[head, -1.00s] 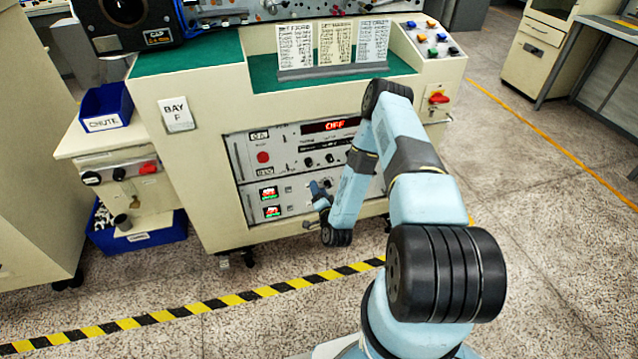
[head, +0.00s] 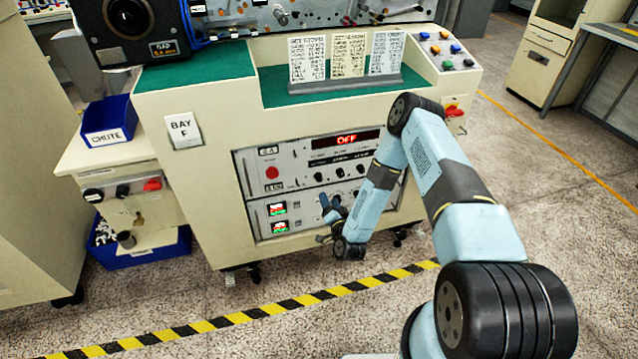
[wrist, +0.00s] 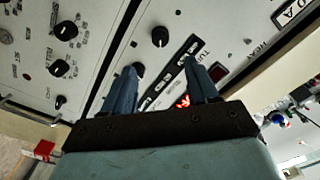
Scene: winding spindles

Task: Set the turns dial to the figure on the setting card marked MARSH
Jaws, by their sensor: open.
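My gripper (head: 329,208) is at the lower panel of the control cabinet. In the wrist view my gripper (wrist: 165,76) has its two blue fingers apart with nothing seen between them. Another dark knob (wrist: 138,68) is partly hidden at the left finger. I cannot tell which is the turns dial, or its setting. Three setting cards (head: 307,58), (head: 349,55), (head: 386,52) stand in a holder; their writing is too small to read.
The upper panel has a red display (head: 346,139) reading OFF, a red button (head: 272,172) and several black knobs. A blue CHUTE bin (head: 109,122) is at the left. Coloured buttons (head: 446,50) sit at the right. Striped floor tape (head: 280,306) crosses the clear floor in front.

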